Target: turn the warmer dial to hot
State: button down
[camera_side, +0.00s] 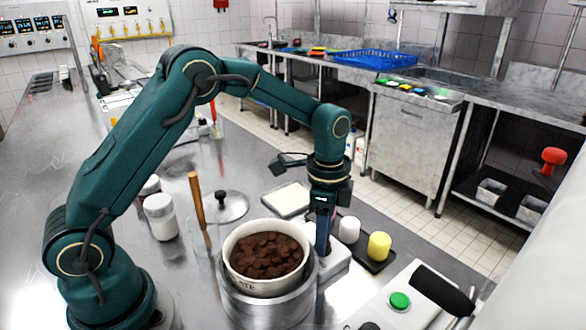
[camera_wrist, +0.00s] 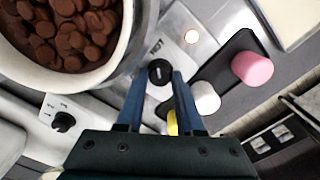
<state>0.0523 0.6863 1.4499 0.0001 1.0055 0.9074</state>
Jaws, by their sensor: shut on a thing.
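The warmer dial (camera_wrist: 160,72) is a small black knob with a pale mark, on the warmer's light metal control box (camera_wrist: 178,22). The lettering beside it appears to read HOT; where the mark points is too small to tell. My gripper (camera_wrist: 158,78) points down with its two blue fingers on either side of the dial, shut on it. In the side view my gripper (camera_side: 323,238) stands at the control box (camera_side: 338,262) and hides the dial. The round metal warmer (camera_side: 265,308) holds a white bowl (camera_side: 237,272) of brown chocolate pieces (camera_side: 266,254).
Close by are a dark tray (camera_wrist: 240,42) with pink (camera_wrist: 252,68), white (camera_wrist: 205,97) and yellow (camera_wrist: 172,122) pieces. A second black dial (camera_wrist: 62,121) sits on a white panel.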

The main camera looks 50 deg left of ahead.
jog(key=shift+m, duration=1.2)
jog(key=c, duration=0.8)
grip_release()
jog(key=shift+r, duration=2.6)
jog(key=shift+r, duration=0.15)
